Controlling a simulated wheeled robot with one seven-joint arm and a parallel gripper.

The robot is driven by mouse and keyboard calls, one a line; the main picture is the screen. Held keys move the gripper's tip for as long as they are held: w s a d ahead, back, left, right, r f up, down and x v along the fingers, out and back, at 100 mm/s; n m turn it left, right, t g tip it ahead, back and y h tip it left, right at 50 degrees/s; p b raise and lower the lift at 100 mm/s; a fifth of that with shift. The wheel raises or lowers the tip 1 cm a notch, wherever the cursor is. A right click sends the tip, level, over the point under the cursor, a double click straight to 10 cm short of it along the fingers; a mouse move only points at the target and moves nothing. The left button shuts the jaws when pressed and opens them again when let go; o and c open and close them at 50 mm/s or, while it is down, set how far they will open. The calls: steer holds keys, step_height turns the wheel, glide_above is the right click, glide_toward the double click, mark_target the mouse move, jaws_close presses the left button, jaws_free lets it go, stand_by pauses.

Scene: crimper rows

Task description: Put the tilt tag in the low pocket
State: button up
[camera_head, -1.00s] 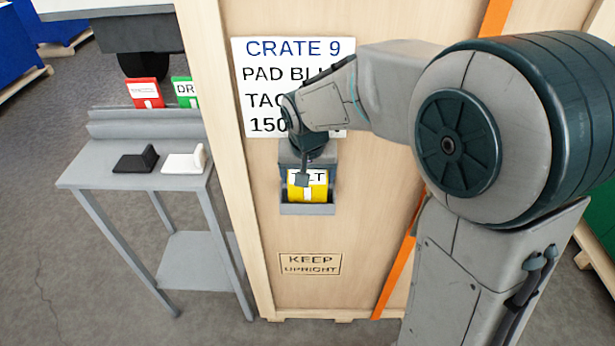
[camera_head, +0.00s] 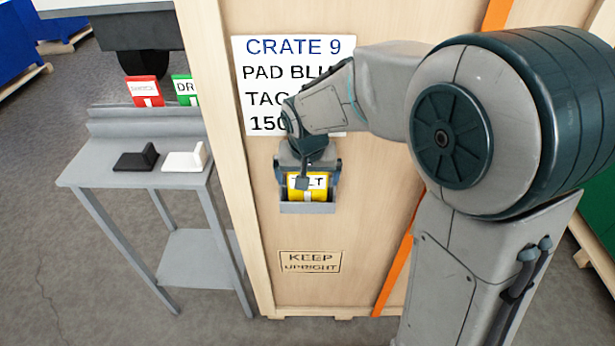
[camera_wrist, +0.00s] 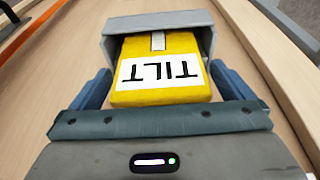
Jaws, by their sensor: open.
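The yellow tilt tag (camera_head: 308,190), with a white label, sits in the low grey pocket (camera_head: 308,208) on the front of the wooden crate. In the wrist view the tag (camera_wrist: 157,92) reads TILT, and its far end lies inside the pocket (camera_wrist: 112,50). My gripper (camera_head: 307,178) is just above the pocket at the tag's near end. In the wrist view its two blue fingers (camera_wrist: 163,90) stand wide, one on each side of the tag, with a gap on both sides. The gripper is open and holds nothing.
A grey table (camera_head: 90,176) stands left of the crate (camera_head: 300,235), with a black bracket (camera_head: 135,159) and a white bracket (camera_head: 186,158) on it. A red tag (camera_head: 145,92) and a green tag (camera_head: 184,91) stand at its back. A sign (camera_head: 290,60) is above the pocket.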

steer(key=v, duration=1.1)
steer(key=s+d+f, duration=0.3)
steer(key=s+d, duration=0.4)
steer(key=s, duration=0.1)
steer(key=s+d+f, duration=0.3)
steer(key=s+d, duration=0.4)
steer(key=s, duration=0.1)
steer(key=shift+s, duration=0.1)
